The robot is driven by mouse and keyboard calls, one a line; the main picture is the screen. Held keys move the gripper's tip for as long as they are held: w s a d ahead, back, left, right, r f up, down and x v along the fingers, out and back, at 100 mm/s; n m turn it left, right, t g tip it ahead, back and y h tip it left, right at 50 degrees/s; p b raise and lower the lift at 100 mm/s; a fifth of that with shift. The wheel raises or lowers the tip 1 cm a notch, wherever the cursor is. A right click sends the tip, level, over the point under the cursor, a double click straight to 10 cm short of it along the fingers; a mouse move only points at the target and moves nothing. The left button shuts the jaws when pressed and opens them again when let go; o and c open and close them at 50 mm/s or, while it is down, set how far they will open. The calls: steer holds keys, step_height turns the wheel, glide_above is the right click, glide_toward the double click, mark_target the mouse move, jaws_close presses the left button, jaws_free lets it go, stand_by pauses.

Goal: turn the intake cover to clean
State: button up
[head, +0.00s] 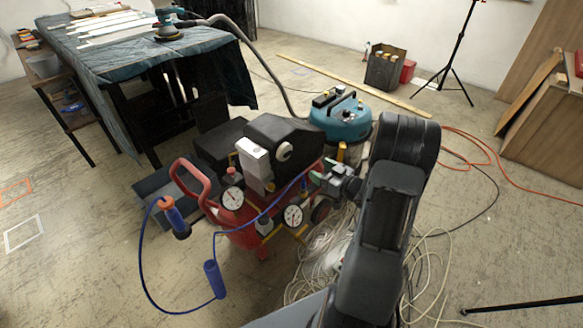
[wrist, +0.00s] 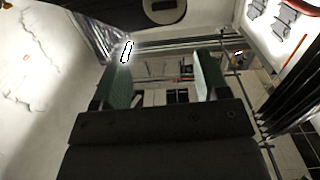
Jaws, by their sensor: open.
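A red compressor (head: 243,238) with a black motor housing (head: 283,130) stands in the middle of the head view. A small pale round knob-like cover (head: 285,151), likely the intake cover, sits on the side of the housing. Its setting cannot be read. My gripper (head: 322,176) is low and to the right of this cover, apart from it. In the wrist view my gripper (wrist: 162,76) shows two green-lined fingers spread apart with nothing between them. A dark rounded part with a pale disc (wrist: 164,5) is cut off at the top of the wrist view.
Pressure gauges (head: 232,198), a white box (head: 254,157) and a blue hose (head: 143,262) are close to the cover. A teal vacuum (head: 342,122) stands behind. Loose pale cables (head: 318,250) lie by the compressor.

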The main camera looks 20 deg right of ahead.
mark_target(289, 154)
steer(key=shift+y, duration=0.3)
steer(key=b+x, duration=0.1)
steer(key=x, duration=0.3)
steer(key=b+x, duration=0.1)
steer(key=x, duration=0.3)
steer(key=b+x, duration=0.1)
steer(key=x, duration=0.4)
steer(key=shift+a+f, duration=0.1)
steer(key=shift+f, duration=0.2)
steer(key=c, duration=0.9)
